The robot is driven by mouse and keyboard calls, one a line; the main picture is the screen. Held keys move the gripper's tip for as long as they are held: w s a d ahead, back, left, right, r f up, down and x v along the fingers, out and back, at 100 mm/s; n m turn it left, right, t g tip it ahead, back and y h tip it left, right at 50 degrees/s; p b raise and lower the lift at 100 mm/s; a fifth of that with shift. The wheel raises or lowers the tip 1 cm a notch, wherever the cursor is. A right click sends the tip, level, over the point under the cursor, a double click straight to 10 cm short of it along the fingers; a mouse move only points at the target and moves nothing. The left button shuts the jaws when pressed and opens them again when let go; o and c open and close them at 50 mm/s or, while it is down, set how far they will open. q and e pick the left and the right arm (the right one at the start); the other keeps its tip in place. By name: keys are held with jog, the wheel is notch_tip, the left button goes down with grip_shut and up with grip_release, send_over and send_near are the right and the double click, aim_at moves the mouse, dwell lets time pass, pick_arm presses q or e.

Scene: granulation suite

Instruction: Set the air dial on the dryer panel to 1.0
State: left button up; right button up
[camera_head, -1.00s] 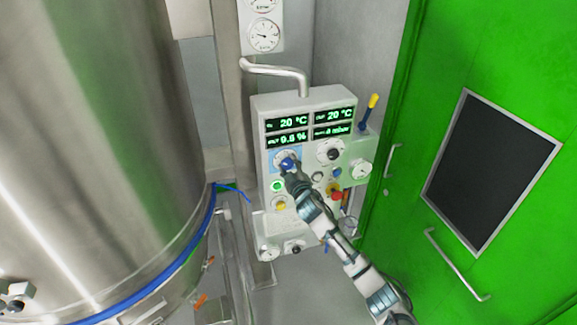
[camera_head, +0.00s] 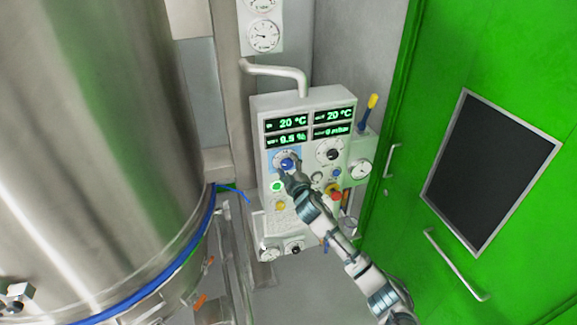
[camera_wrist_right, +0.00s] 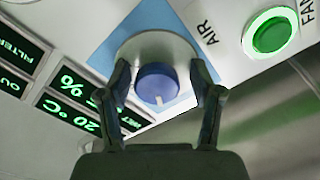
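The air dial is a blue round knob (camera_head: 287,164) on a white disc with a light-blue backing, at the left of the dryer panel (camera_head: 313,96). In the right wrist view the knob (camera_wrist_right: 157,84) sits between the two dark fingers of my right gripper (camera_wrist_right: 162,88). Gaps show on both sides, so the fingers are open around it and look clear of it. A white mark shows at the knob's lower edge in that view. In the head view my right gripper (camera_head: 291,177) is just below the knob. My left gripper is not in view.
Green displays (camera_head: 288,124) fill the panel's top. A black dial (camera_head: 330,152), a lit green FAN button (camera_head: 277,186), a yellow knob (camera_head: 280,205) and a red knob (camera_head: 334,194) are nearby. A steel vessel (camera_head: 90,130) stands left, a green door (camera_head: 430,110) right.

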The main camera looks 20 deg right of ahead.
jog(key=shift+s+r, duration=0.1)
jog(key=s, duration=1.1)
jog(key=shift+s+d, duration=0.3)
jog(key=shift+f, duration=0.2)
